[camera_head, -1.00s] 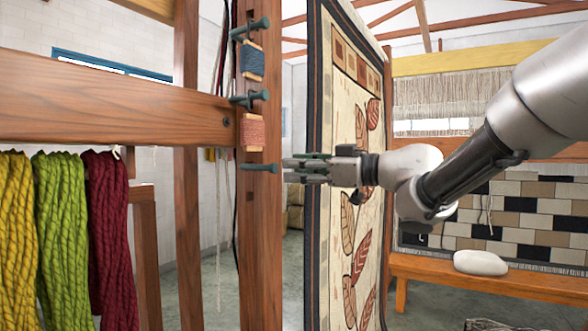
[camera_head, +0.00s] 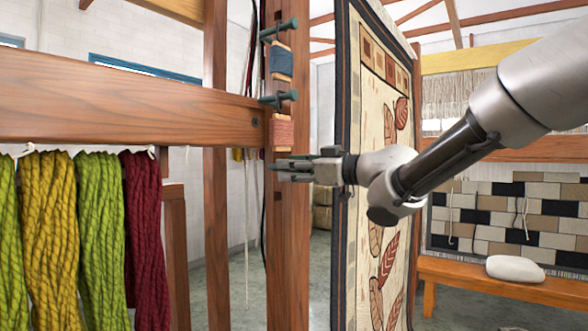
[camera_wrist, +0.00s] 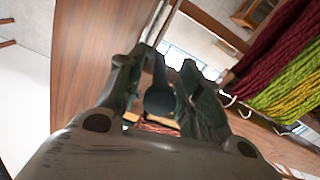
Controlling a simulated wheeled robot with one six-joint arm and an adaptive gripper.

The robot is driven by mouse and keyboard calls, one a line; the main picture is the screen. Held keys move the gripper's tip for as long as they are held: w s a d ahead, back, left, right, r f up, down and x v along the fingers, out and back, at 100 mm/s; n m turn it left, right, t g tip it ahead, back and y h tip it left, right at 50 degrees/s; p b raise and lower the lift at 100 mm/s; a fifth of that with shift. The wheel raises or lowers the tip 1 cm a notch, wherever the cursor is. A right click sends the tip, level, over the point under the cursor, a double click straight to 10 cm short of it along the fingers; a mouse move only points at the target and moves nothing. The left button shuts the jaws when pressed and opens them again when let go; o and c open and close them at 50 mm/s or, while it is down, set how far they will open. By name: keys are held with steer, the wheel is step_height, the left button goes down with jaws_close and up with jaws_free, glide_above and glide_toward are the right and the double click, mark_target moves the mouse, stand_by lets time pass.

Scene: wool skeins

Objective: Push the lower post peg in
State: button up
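The lower post peg (camera_wrist: 160,100) shows in the wrist view as a dark round head between my gripper's two fingers (camera_wrist: 160,68), with a gap on its left side and the right finger close to it. I cannot tell whether that finger touches it. In the head view my gripper (camera_head: 282,167) is at the wooden post (camera_head: 287,255), below the thread bobbins, and hides the lower peg there. The fingers stand apart. How far the peg sticks out of the post cannot be seen.
An upper peg (camera_head: 279,29) and a middle peg (camera_head: 277,98) stick out of the post, with a blue bobbin (camera_head: 281,62) and a pink bobbin (camera_head: 282,132). Several wool skeins (camera_head: 100,235) hang at left. A patterned rug (camera_head: 375,110) hangs close behind my arm.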

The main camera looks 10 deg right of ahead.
jaws_close()
steer(key=shift+w+d, duration=0.1)
